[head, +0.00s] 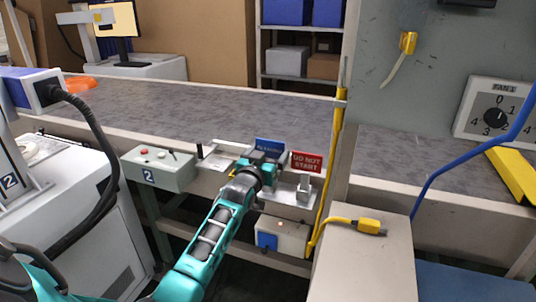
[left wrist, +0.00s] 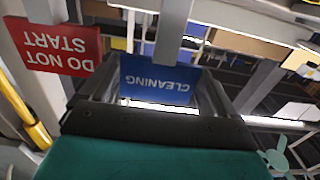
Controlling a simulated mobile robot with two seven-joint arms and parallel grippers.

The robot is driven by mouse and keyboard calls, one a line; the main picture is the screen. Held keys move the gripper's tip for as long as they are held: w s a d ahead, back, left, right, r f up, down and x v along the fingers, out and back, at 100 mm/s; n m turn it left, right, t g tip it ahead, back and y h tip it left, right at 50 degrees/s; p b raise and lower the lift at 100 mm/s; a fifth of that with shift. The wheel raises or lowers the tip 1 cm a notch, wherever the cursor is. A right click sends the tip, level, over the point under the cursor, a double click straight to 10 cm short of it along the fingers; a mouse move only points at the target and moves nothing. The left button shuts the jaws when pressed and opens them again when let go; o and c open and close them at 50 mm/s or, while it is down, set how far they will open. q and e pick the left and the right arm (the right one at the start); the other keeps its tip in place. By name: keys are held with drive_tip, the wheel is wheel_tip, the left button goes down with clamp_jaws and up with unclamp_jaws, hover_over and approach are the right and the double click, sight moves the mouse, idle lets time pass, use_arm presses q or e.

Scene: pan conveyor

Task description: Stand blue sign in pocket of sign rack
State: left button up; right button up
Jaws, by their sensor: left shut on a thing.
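The blue sign (head: 269,146), lettered CLEANING, is upright in the jaws of my left gripper (head: 264,158). In the left wrist view the blue sign (left wrist: 155,80) shows between the two fingers. The red DO NOT START sign (head: 306,162) stands just right of the gripper, above a small metal block. The grey metal sign rack (head: 282,193) sits along the conveyor's front edge. My gripper and arm cover its middle, so I cannot tell whether the blue sign's lower edge is in a pocket. My right gripper is not in view.
A control box (head: 160,167) marked 2 is left of the rack. A yellow post (head: 331,160) rises close to the right of the red sign. The grey conveyor belt (head: 190,112) behind is clear near the rack.

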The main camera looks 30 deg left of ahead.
use_arm(q)
drive_tip(key=shift+f+b, duration=0.65)
drive_tip(key=shift+f, duration=0.3)
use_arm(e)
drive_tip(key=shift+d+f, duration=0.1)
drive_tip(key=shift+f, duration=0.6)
use_arm(q)
drive_tip(key=o, duration=0.8)
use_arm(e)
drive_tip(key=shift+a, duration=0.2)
use_arm(q)
drive_tip(key=p+v, duration=0.2)
drive_tip(key=v, duration=1.1)
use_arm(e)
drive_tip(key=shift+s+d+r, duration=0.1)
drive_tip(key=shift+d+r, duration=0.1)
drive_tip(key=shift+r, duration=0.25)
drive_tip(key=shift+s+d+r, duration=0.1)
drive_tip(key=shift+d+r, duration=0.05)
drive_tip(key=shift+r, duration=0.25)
use_arm(q)
drive_tip(key=shift+a, duration=0.1)
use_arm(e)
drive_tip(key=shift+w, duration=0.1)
